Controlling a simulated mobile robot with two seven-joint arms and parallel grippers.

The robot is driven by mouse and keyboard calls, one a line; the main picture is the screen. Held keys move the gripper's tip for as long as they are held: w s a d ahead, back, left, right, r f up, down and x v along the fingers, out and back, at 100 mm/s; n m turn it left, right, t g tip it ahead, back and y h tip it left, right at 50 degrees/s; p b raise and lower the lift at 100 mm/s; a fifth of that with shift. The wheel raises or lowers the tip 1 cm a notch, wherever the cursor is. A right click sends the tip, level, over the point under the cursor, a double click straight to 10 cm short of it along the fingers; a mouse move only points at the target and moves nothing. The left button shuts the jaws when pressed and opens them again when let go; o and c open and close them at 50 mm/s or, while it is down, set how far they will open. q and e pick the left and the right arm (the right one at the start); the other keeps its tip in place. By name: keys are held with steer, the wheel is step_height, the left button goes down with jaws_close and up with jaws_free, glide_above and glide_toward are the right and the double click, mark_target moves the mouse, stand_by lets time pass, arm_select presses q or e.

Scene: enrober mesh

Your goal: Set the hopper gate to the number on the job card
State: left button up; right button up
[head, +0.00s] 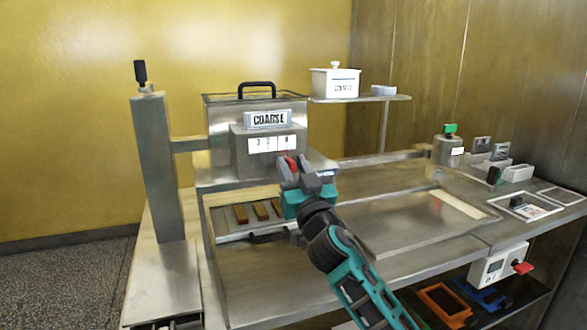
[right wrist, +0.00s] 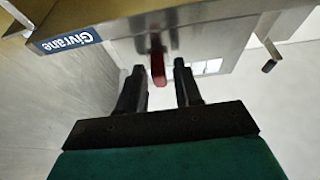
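A red gate lever (head: 291,162) shows below the strip's right end. My right gripper (head: 299,176) is at the lever. In the right wrist view, the red lever (right wrist: 158,68) stands between the two parted fingers (right wrist: 160,82), with a gap on each side. My left gripper is out of view.
Brown bars (head: 261,211) lie on the belt below the hopper. A white lidded pot (head: 335,83) stands on the back shelf (head: 395,98). A steel post (head: 157,165) rises at left. Small blocks and a green-topped device (head: 448,145) stand at right.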

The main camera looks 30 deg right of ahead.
mark_target(269, 156)
jaws_close()
stand_by(0.3)
steer(key=a, duration=0.2)
steer(key=w+a+b, duration=0.1)
steer(key=shift+a, duration=0.5)
steer(key=shift+o, duration=0.8)
jaws_free()
steer(key=shift+s, duration=0.1)
